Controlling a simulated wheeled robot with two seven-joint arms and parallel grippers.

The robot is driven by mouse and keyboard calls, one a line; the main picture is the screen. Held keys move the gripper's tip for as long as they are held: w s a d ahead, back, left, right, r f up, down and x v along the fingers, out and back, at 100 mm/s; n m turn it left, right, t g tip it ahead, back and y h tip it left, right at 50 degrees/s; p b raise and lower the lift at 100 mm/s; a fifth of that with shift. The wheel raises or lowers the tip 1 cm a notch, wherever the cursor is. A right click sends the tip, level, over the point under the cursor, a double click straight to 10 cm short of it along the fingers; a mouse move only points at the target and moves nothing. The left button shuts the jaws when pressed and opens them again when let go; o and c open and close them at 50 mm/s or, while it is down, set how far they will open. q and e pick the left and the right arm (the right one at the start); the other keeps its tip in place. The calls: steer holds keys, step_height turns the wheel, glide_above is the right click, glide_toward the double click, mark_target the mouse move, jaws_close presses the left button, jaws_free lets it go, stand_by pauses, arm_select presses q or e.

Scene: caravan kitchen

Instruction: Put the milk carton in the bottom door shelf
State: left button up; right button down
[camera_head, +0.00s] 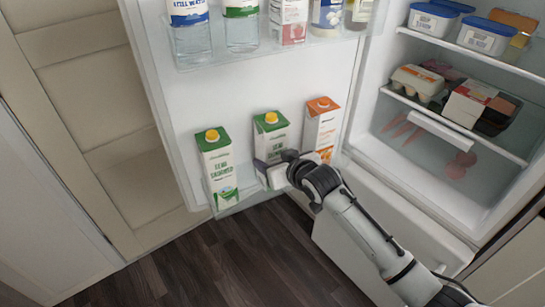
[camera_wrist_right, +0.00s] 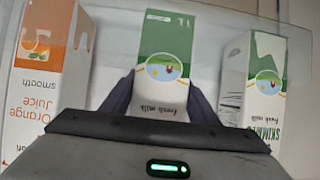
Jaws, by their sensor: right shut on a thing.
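A green and white milk carton (camera_head: 271,137) with a yellow cap stands upright in the bottom door shelf (camera_head: 258,196) of the open fridge door, between two other cartons. My right gripper (camera_head: 274,172) is at its lower front. In the right wrist view its two dark fingers (camera_wrist_right: 160,103) are on either side of the milk carton (camera_wrist_right: 165,62), shut on it. The carton's base is hidden behind the gripper, so I cannot tell whether it touches the shelf floor. My left gripper is not in view.
A skimmed milk carton (camera_head: 218,167) stands to the left and an orange juice carton (camera_head: 321,126) to the right. The upper door shelf (camera_head: 270,50) holds several bottles and cartons. The fridge interior (camera_head: 420,190) at right holds tubs, eggs and packs.

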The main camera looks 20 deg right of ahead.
steer(key=shift+w+r, duration=0.1)
steer(key=shift+r, duration=0.05)
steer(key=c, duration=0.7)
jaws_free()
steer(key=shift+f, duration=0.25)
steer(key=shift+r, duration=0.2)
steer(key=p+v, duration=0.1)
steer(key=v, duration=1.1)
steer(key=s+a+f+g, duration=0.3)
steer(key=s+f, duration=2.1)
steer(key=s, duration=0.1)
steer(key=shift+s, duration=0.25)
steer(key=shift+a, duration=0.1)
